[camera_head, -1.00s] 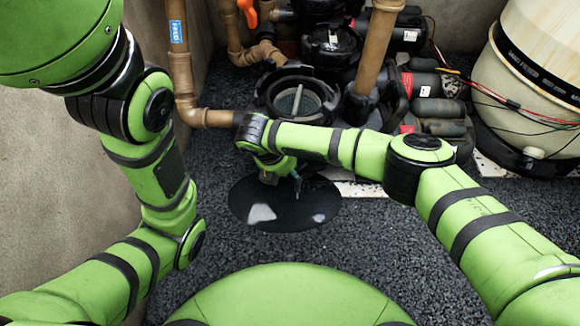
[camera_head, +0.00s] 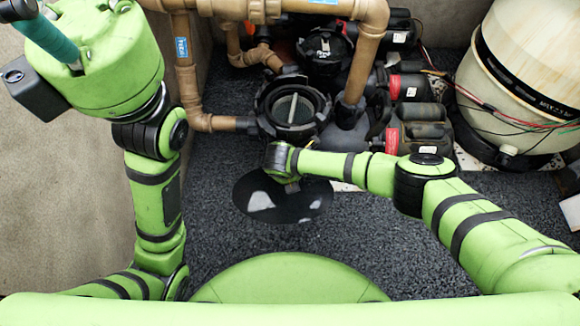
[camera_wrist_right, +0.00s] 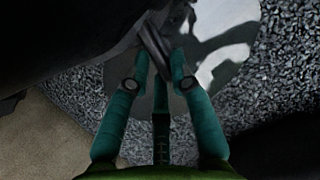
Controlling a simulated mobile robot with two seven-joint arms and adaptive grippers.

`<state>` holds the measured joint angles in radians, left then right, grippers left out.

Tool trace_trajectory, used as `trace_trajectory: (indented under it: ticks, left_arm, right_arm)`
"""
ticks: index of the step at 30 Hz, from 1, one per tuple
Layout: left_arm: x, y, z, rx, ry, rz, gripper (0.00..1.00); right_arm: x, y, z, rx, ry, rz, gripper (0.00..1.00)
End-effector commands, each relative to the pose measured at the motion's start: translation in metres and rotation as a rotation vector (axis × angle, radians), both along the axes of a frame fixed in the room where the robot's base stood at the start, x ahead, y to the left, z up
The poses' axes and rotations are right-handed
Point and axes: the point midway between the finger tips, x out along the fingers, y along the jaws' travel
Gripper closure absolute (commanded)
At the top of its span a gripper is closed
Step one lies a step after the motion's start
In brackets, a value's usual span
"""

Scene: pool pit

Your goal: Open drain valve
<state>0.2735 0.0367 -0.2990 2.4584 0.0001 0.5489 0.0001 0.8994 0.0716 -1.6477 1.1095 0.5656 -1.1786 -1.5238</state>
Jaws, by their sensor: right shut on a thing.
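In the head view my right arm reaches down in front of the open round black pump pot (camera_head: 293,107). Its gripper is mostly hidden under my wrist there. In the right wrist view my right gripper (camera_wrist_right: 160,62) has its teal fingers closed around a short dark bar (camera_wrist_right: 155,42). I cannot tell for sure whether this bar is the drain valve's handle; no drain valve can be made out in the head view. My left gripper (camera_head: 52,38) shows only in part at the top left, with a teal finger raised, away from the pump.
A glossy black round patch (camera_head: 282,200) lies on the dark gravel (camera_head: 370,235) below my right wrist. Brown pipes (camera_head: 188,85) run left of and above the pump. A cream tank (camera_head: 525,80) stands at the right. A bare wall (camera_head: 70,180) bounds the left.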

Motion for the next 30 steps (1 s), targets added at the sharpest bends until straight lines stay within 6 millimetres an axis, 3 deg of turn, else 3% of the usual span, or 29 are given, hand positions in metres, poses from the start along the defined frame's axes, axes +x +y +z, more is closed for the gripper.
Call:
trace_trajectory:
  ticks: [16, 17, 18, 30]
  left_arm:
    - [0.0027, -0.0002, -0.0025, 0.000, 0.016, -0.002, 0.41]
    - [0.0027, -0.0002, -0.0025, 0.000, 0.016, -0.002, 0.41]
    - [0.0028, -0.0003, -0.0026, 0.000, 0.017, -0.002, 0.41]
    - [0.0015, 0.0005, -0.0016, -0.002, 0.011, -0.001, 0.41]
  right_arm:
    - [-0.0025, -0.0006, -0.0017, 0.000, 0.006, 0.028, 1.00]
    - [-0.0026, -0.0006, -0.0017, 0.000, 0.006, 0.028, 0.70]
    - [-0.0025, -0.0007, -0.0017, -0.001, 0.005, 0.028, 0.67]
    - [-0.0024, 0.0002, 0.0034, 0.002, 0.003, 0.029, 0.67]
